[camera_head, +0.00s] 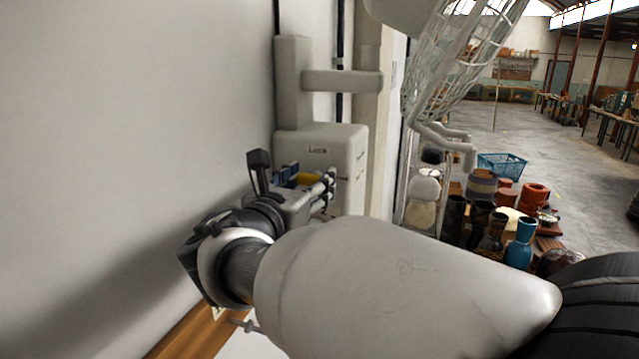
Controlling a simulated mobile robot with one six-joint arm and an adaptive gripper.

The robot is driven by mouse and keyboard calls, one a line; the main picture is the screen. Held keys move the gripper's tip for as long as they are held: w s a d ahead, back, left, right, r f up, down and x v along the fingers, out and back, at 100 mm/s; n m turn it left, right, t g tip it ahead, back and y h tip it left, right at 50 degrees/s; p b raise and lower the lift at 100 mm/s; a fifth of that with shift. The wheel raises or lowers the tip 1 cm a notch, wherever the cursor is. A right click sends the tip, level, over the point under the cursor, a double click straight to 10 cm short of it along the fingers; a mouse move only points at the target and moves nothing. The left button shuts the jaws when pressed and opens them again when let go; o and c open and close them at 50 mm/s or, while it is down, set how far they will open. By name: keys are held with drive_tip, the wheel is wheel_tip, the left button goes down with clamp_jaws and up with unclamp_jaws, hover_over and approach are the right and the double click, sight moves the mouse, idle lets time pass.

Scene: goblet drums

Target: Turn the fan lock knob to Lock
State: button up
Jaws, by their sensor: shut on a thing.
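The white wall fan has a box-shaped base (345,145), a post and arm above it, and a wire cage (465,55) at the upper right. A small label shows on the front of the base, too small to read. My gripper (328,188) is at the lower front of the base, with its fingers close together. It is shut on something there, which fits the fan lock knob. The knob itself is hidden by the fingers, so its turn position cannot be told.
A plain wall fills the left. My large arm link covers the lower middle. Several goblet drums and jars (525,240) stand at the right, with a blue basket (502,164) behind them. A wooden surface (185,335) shows at the bottom left. Open floor lies farther back.

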drive_tip(key=shift+b, duration=0.3)
drive_tip(key=m+b, duration=0.3)
drive_tip(key=b, duration=0.1)
drive_tip(key=shift+f, duration=0.2)
drive_tip(key=m+b, duration=0.5)
drive_tip(key=b, duration=0.1)
drive_tip(key=shift+d+f+m+b, duration=0.1)
drive_tip(key=shift+d+m+b, duration=0.05)
drive_tip(key=shift+m+b, duration=0.25)
drive_tip(key=m+b, duration=0.4)
drive_tip(key=b, duration=0.1)
drive_tip(key=shift+s, duration=0.1)
drive_tip(key=m+b, duration=0.3)
drive_tip(key=m, duration=0.1)
drive_tip(key=shift+d+m+b, duration=0.1)
drive_tip(key=shift+m+b, duration=0.2)
drive_tip(key=o, duration=1.1)
drive_tip(key=shift+c, duration=0.2)
